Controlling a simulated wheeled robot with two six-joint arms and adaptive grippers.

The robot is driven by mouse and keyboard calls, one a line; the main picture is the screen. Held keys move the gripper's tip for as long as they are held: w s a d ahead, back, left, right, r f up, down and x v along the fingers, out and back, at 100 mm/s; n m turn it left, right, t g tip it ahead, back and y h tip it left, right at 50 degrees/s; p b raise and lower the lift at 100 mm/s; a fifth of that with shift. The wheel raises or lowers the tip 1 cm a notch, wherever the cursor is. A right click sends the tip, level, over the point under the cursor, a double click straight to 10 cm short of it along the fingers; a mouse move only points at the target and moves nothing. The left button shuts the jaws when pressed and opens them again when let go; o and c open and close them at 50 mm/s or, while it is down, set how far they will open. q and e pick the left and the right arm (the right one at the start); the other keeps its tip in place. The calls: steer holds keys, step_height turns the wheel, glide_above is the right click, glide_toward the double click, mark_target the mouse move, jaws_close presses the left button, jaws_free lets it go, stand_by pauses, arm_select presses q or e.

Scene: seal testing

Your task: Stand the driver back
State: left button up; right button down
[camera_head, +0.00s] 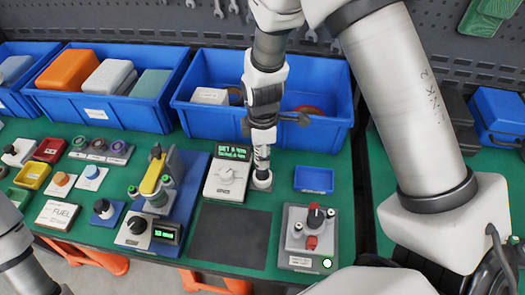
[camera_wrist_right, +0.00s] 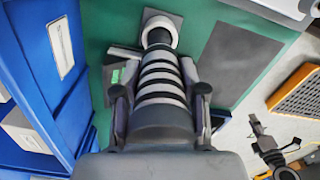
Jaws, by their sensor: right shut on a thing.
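The driver (camera_head: 261,156) has a dark body with pale bands. My right gripper (camera_head: 262,130) is shut on it and points down. In the right wrist view the driver (camera_wrist_right: 161,85) lies between the two fingers of the gripper (camera_wrist_right: 160,105). Its lower end is at a white ring-shaped stand (camera_wrist_right: 161,30) on the green bench, which also shows in the head view (camera_head: 262,181). I cannot tell whether the driver is fully seated in the ring. Only part of my left arm shows at the lower left; its gripper is out of view.
A white controller (camera_head: 227,181) with a green display is just left of the stand. Blue bins (camera_head: 190,112) line the back. A small blue tray (camera_head: 314,179) and a grey switch box (camera_head: 290,262) are to the right. The dark mat (camera_head: 232,237) in front is bare.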

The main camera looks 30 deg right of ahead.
steer(key=shift+f, duration=0.15)
steer(key=shift+f+b, duration=0.35)
steer(key=shift+f, duration=0.1)
steer(key=shift+f+b, duration=0.4)
steer(key=shift+f, duration=0.35)
stand_by(1.0)
steer(key=c, duration=0.6)
jaws_free()
steer(key=shift+r, duration=0.1)
step_height(320, 180, up, 9)
steer(key=p, duration=0.7)
steer(key=shift+p, duration=0.35)
steer(key=shift+s, duration=0.1)
